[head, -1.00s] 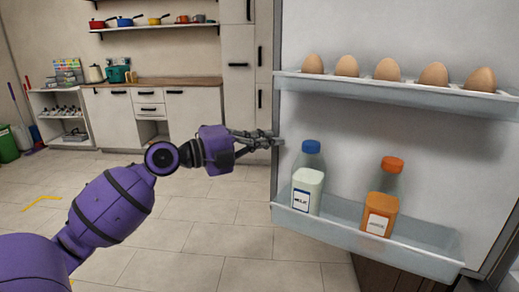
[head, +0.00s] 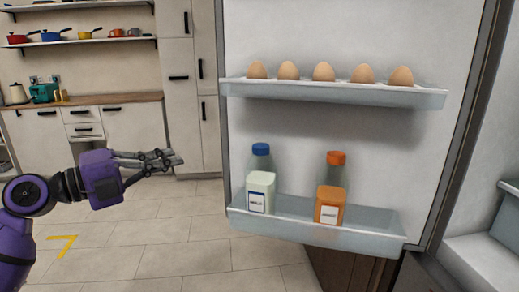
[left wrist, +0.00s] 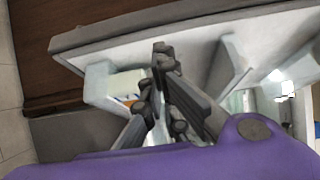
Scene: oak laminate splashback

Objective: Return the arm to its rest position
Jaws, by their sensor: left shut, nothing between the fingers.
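My left arm comes in from the left of the head view. Its left gripper (head: 178,159) is shut with nothing in it. It is held in the air to the left of the open fridge door (head: 300,125), with a gap to the door's edge. In the left wrist view the dark fingers (left wrist: 160,55) show in front of the door's edge (left wrist: 110,32) and its shelves. My right gripper is in neither view.
The door's upper shelf (head: 330,92) holds several eggs. Its lower shelf (head: 300,231) holds a white milk bottle (head: 261,190) and an orange juice bottle (head: 330,203). Cabinets (head: 135,135) stand at the back left. Tiled floor (head: 170,235) lies clear left of the door.

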